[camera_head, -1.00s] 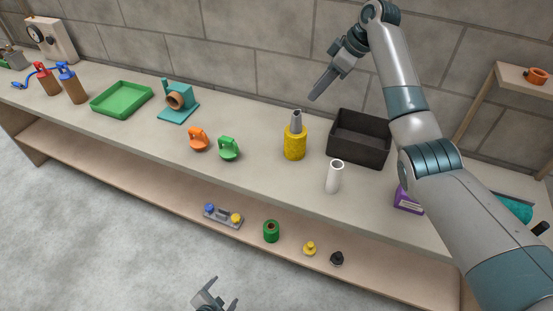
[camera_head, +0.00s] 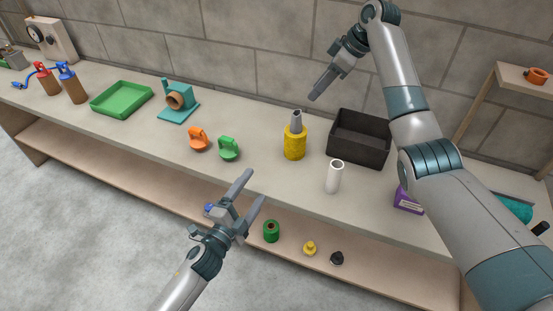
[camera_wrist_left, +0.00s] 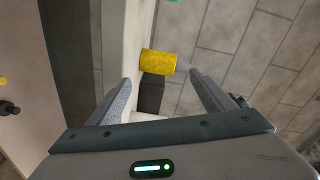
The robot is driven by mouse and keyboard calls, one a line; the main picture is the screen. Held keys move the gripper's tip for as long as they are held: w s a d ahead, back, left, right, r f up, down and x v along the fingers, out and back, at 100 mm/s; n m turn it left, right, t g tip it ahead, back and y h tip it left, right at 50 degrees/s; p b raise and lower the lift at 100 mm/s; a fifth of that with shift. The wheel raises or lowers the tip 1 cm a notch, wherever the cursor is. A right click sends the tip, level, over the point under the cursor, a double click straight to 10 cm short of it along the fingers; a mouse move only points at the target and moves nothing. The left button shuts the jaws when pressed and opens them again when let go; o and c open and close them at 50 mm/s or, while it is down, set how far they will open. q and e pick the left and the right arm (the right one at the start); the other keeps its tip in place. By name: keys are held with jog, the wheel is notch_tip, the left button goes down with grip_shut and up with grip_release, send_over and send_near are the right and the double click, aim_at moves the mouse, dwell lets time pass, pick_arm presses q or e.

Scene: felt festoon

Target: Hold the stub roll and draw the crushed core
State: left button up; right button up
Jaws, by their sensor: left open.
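The yellow stub roll (camera_head: 294,146) stands upright on the bench, with the grey crushed core (camera_head: 297,121) sticking out of its top. In the left wrist view the roll (camera_wrist_left: 157,62) lies beyond and between the fingers, and part of the grey core (camera_wrist_left: 184,66) shows behind a finger. My left gripper (camera_head: 254,185) is open and empty at the bench's front edge, left of and nearer than the roll; its fingers also show in the left wrist view (camera_wrist_left: 160,80). My right gripper (camera_head: 322,86) hangs behind and above the roll, apart from it; its finger gap is hidden.
A dark open crate (camera_head: 345,149) stands right of the roll. A white tube (camera_head: 334,178) stands in front of the crate. Green (camera_head: 229,149) and orange (camera_head: 199,140) handled pieces lie left of the roll. The lower shelf holds a green roll (camera_head: 271,232) and small knobs.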

pick_arm(q)
jog(key=w+d+r+n+y, duration=0.1)
jog(key=w+r+n+y, duration=0.1)
jog(key=w+r+n, duration=0.45)
jog(key=n+g, duration=0.3)
jog(key=n, duration=0.5)
send_near(295, 140)
jog(key=s+a, duration=0.3)
jog(key=shift+w+d+g, duration=0.15)
jog(key=shift+d+g, duration=0.15)
jog(key=shift+d, duration=0.25)
jog(key=x, duration=1.7)
jog(key=shift+w+a+f, duration=0.1)
jog(key=shift+w+f, duration=0.05)
jog(key=shift+w, duration=0.05)
jog(key=c, duration=1.3)
